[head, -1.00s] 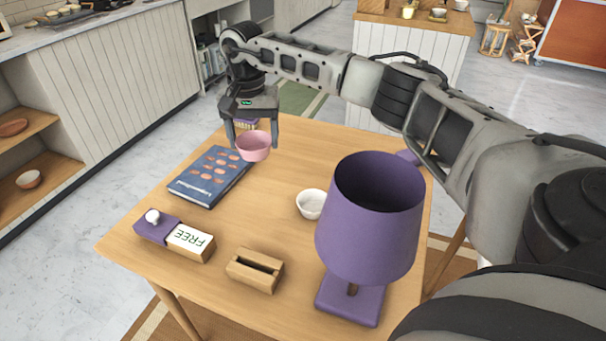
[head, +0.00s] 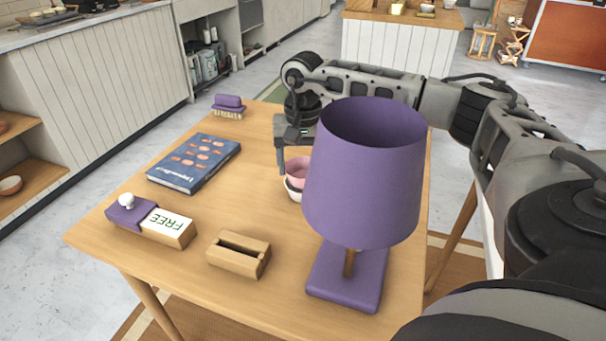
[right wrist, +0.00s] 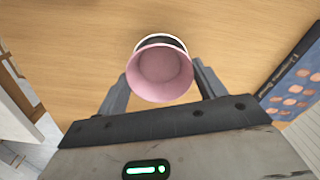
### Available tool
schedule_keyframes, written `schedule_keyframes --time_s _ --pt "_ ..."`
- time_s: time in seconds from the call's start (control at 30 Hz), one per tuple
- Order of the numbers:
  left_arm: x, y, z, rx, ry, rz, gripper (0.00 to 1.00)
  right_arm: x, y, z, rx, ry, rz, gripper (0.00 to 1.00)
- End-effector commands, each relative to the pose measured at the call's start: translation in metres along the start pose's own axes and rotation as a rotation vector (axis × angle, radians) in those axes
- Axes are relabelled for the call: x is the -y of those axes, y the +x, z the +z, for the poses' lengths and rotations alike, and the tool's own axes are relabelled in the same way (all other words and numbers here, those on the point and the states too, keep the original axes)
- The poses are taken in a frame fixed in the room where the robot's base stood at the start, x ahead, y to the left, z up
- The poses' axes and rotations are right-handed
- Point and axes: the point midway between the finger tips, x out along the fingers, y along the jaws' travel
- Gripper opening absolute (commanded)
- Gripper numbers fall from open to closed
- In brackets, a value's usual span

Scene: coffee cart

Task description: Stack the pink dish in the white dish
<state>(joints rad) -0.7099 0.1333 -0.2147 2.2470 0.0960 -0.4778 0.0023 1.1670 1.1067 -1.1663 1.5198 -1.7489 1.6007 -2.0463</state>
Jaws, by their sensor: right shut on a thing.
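The pink dish (head: 297,170) is at the middle of the wooden table, partly hidden by the purple lamp. My right gripper (head: 287,160) is shut on it. My left gripper is not in view.
The purple lamp (head: 362,180) stands close in front of the dishes. A blue book (head: 194,163), a purple brush (head: 228,106), a FREE sign block (head: 152,221) and a slotted wooden block (head: 239,254) lie on the table (head: 110,240). The table between book and dishes is clear.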

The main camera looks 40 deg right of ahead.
Motion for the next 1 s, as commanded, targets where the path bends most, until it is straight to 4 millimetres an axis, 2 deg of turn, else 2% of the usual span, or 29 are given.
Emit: schedule_keyframes --time_s 0.03,0.17,0.8,0.83,0.87,0.9,1.0 --pt "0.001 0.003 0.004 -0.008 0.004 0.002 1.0 0.0 0.009 -0.001 -0.001 0.001 -0.002 0.46" --pt "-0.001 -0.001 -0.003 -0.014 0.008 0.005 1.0 0.0 0.006 -0.001 -0.001 0.002 -0.002 0.46" --pt "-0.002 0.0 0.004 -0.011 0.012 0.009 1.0 0.0 0.018 -0.001 -0.001 0.001 0.0 0.46" --pt "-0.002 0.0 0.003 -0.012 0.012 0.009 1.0 0.0 0.018 -0.001 -0.001 0.001 0.0 0.77" --pt "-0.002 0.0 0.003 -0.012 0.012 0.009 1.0 0.0 0.018 -0.001 -0.001 0.001 0.0 0.86" --pt "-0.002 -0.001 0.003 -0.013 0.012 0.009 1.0 0.0 0.018 -0.001 -0.001 0.001 0.0 0.91" --pt "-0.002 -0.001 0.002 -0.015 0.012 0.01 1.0 0.0 0.018 -0.001 -0.001 0.001 0.0 0.91"
